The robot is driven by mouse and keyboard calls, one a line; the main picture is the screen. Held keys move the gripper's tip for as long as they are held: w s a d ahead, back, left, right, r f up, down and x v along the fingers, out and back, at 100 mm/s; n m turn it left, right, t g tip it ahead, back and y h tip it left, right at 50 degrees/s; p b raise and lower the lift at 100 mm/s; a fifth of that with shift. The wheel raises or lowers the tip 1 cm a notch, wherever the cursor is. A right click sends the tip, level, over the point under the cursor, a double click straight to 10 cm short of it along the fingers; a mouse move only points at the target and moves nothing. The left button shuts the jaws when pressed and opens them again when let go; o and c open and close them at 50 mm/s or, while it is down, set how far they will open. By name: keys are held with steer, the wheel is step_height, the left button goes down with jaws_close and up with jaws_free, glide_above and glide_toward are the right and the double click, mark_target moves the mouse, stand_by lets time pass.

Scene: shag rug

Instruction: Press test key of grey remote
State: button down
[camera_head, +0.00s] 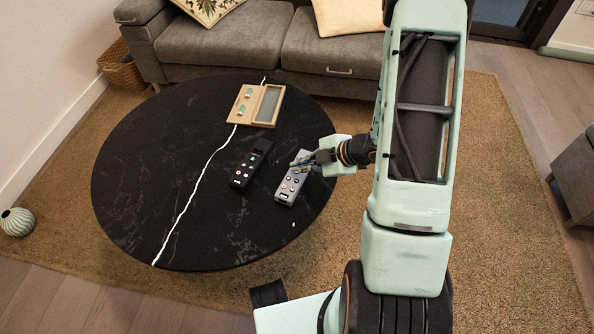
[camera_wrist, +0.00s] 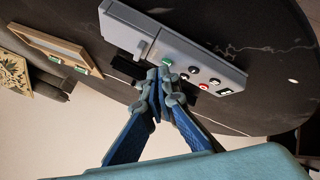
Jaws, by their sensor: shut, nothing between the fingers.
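The grey remote (camera_head: 289,190) lies on the right part of the round black table. In the wrist view the grey remote (camera_wrist: 190,48) shows large, with a green key (camera_wrist: 167,61), a red key (camera_wrist: 204,86) and several black or pale keys. Their labels are too small to read. My gripper (camera_head: 300,160) is shut and empty, over the upper end of this remote. In the wrist view my fingertips (camera_wrist: 162,80) are close to the green key; I cannot tell whether they touch it. They hide part of the remote's near edge.
A black remote (camera_head: 250,164) lies just left of the grey one. A wooden case (camera_head: 242,105) stands at the table's back. A grey sofa (camera_head: 225,45) is behind. The table's front left is clear.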

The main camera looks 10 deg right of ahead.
steer(key=shift+f, duration=0.35)
stand_by(0.5)
steer(key=shift+r+p, duration=0.55)
steer(key=shift+r, duration=0.25)
step_height(320, 180, up, 5)
steer(key=p, duration=0.5)
stand_by(0.5)
